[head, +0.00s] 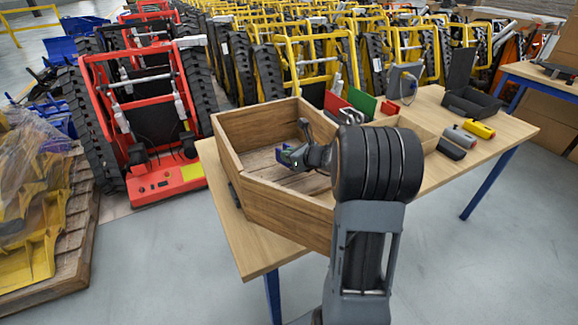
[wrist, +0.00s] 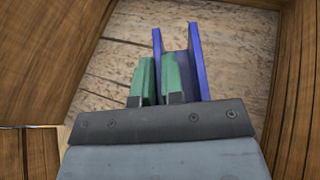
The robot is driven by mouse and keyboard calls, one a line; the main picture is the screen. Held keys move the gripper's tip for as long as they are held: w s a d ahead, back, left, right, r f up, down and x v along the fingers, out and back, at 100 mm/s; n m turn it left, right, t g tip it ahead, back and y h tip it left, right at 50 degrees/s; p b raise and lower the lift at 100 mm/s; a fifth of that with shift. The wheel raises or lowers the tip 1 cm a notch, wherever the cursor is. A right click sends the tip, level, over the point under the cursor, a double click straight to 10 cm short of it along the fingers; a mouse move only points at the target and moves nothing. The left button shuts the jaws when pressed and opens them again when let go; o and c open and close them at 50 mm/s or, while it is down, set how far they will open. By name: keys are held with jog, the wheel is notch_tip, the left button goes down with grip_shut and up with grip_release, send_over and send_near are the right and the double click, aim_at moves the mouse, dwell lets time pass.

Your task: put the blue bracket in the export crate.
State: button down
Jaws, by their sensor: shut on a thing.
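The blue bracket (wrist: 198,62) shows in the wrist view as an upright channel with two blue walls. My gripper (wrist: 158,62), with green fingers, is shut on its left wall. The export crate (head: 288,210) is a large open wooden box on the near left of the table. In the head view my gripper (head: 298,158) reaches inside the crate's walls, and a bit of the blue bracket (head: 284,152) shows at its tips. The crate's wooden floor (wrist: 120,65) lies below the bracket. I cannot tell whether the bracket touches the floor.
My arm hides part of the crate's right side. On the table (head: 510,130) to the right are a smaller wooden box (head: 415,130), green and red panels, a black open case (head: 470,100) and yellow, grey and black parts. Tracked carriers (head: 140,110) stand behind.

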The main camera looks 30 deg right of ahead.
aim_at(283, 163)
jog(key=shift+f+b, duration=0.35)
jog(key=shift+f, duration=1.45)
jog(key=shift+f, duration=0.1)
jog(key=c, duration=1.2)
grip_release()
jog(key=shift+c, duration=0.2)
jog(key=shift+r, duration=0.2)
jog(key=p+v, duration=0.4)
jog(key=v, duration=0.7)
jog(key=shift+s+d+r, duration=0.1)
jog(key=shift+s+d, duration=0.15)
jog(key=shift+s, duration=0.15)
